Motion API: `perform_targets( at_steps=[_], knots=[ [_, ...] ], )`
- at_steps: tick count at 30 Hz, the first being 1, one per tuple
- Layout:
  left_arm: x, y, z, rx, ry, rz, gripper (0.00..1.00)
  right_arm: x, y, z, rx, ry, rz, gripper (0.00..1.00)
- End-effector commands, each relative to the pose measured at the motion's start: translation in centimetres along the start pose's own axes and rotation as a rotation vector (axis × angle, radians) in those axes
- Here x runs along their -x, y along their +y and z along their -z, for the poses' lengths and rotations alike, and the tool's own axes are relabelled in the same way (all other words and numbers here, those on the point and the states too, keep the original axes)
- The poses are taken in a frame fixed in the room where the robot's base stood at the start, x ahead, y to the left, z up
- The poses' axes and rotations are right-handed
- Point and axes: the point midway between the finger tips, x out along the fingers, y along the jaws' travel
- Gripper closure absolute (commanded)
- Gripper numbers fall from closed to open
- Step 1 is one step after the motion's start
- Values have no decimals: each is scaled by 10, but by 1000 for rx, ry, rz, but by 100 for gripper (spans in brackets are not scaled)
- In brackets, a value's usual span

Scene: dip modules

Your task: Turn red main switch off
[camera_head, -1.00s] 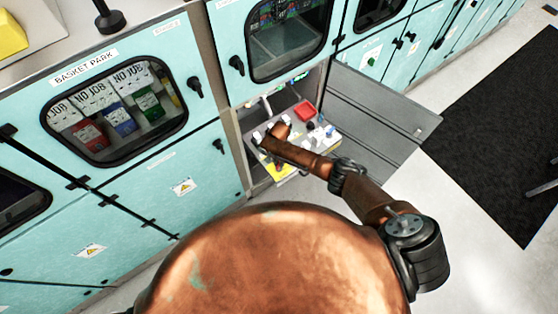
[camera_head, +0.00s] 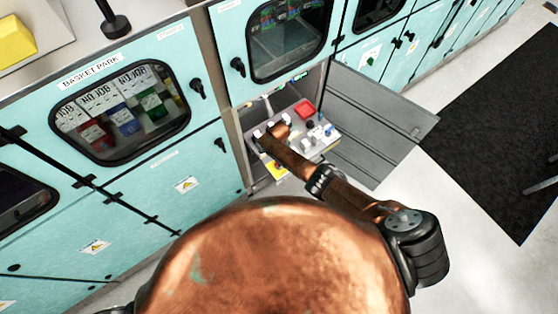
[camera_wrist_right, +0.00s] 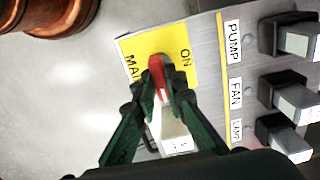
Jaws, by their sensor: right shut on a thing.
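The red main switch (camera_wrist_right: 157,65) shows in the right wrist view on a yellow plate (camera_wrist_right: 178,42) marked MAIN and ON. My right gripper (camera_wrist_right: 158,88) has its two green fingers shut around the red handle. The handle's lower part and some of the MAIN lettering are hidden by the fingers. In the head view my right arm reaches into the open compartment, over the control panel (camera_head: 316,144), and covers the red main switch. My left gripper is not in view.
Grey rocker switches labelled PUMP (camera_wrist_right: 297,38) and FAN (camera_wrist_right: 297,101) stand beside the yellow plate. The open grey door (camera_head: 375,125) stands right of the panel; teal cabinets (camera_head: 200,165) line the left.

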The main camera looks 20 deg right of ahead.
Motion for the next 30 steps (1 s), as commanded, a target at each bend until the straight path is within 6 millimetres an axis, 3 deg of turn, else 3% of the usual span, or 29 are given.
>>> perform_targets(
  at_steps=[12, 13, 20, 30],
  knots=[
    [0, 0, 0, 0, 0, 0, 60, 0, 0, 1, -10, 0, 0, 100],
    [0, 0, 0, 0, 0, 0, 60, 0, 0, 1, -10, 0, 0, 88],
    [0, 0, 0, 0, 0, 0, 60, 0, 0, 0, -8, 0, 1, 72],
    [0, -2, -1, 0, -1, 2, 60, 2, -1, 0, -7, -1, 1, 71]
  ],
)
